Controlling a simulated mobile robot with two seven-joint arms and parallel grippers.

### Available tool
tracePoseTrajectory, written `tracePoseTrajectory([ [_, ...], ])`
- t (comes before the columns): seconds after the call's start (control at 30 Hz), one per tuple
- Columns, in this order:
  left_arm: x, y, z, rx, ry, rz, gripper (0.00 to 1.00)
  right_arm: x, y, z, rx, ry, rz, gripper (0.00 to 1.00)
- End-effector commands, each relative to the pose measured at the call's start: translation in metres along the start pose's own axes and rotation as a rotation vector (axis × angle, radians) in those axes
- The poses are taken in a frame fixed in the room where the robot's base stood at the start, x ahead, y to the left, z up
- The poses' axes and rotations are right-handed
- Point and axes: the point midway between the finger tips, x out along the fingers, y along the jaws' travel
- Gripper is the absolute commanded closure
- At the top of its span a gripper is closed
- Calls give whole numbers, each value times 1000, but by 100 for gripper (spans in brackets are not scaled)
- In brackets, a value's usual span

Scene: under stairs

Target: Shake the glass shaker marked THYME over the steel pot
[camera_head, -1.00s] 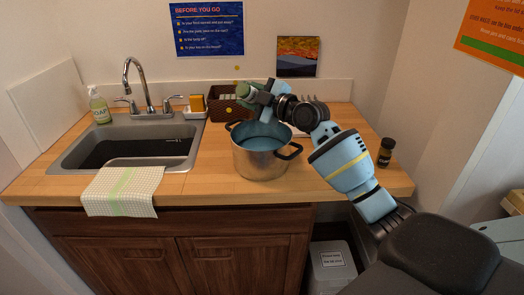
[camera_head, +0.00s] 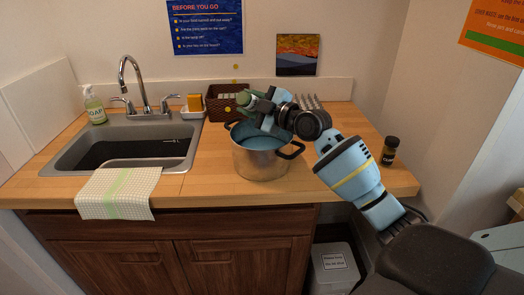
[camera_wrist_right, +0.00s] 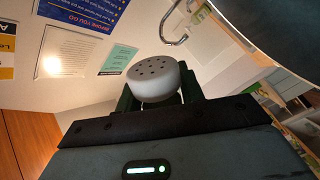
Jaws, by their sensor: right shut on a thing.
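The steel pot (camera_head: 262,162) stands open on the wooden counter, with black side handles and a bluish inside. My right gripper (camera_head: 246,99) is above the back-left rim of the pot, its arm reaching across from the right. In the right wrist view, the right gripper's dark green fingers (camera_wrist_right: 160,97) are shut on a shaker whose pale, perforated cap (camera_wrist_right: 153,78) shows between them. The shaker's glass body and any THYME marking are hidden. In the head view the shaker cannot be clearly told from the fingers. My left gripper is not in view.
A dark jar with a black cap (camera_head: 389,151) stands at the counter's right end. A brown basket (camera_head: 219,106) is behind the pot. The sink (camera_head: 120,150), soap bottle (camera_head: 94,105) and draped towel (camera_head: 117,193) are at left. The counter between sink and pot is clear.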

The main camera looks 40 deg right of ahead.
Motion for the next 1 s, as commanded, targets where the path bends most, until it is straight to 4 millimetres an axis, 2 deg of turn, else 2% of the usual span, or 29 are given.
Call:
tracePoseTrajectory([
  [0.6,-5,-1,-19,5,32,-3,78,0,25,-18,-2,1,2,98],
  [0.9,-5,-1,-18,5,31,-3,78,0,24,-17,0,0,0,98],
  [1.0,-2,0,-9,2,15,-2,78,0,15,-10,0,-3,-3,98],
])
